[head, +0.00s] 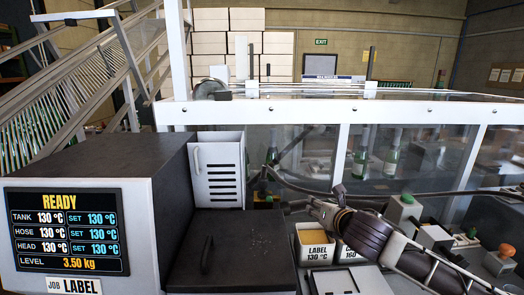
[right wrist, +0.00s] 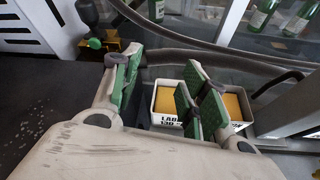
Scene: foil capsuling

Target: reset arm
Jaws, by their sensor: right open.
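My right gripper (head: 318,209) comes in from the lower right in the head view, over the area just right of the dark lid. In the right wrist view my right gripper (right wrist: 164,64) is open, its green-padded fingers spread apart with nothing between them. Beyond and below the fingers are white bins (right wrist: 161,122) holding yellow material, partly hidden by the right finger. My left gripper is not in view.
The heater unit (head: 68,242) stands at left, beside a dark lid (head: 240,255) and a slotted white box (head: 217,170). A labelled bin (head: 314,254) stands below my arm. A dark hose (right wrist: 180,42) curves nearby. Green bottles (head: 361,162) stand behind clear panels. Control buttons (head: 506,250) are at right.

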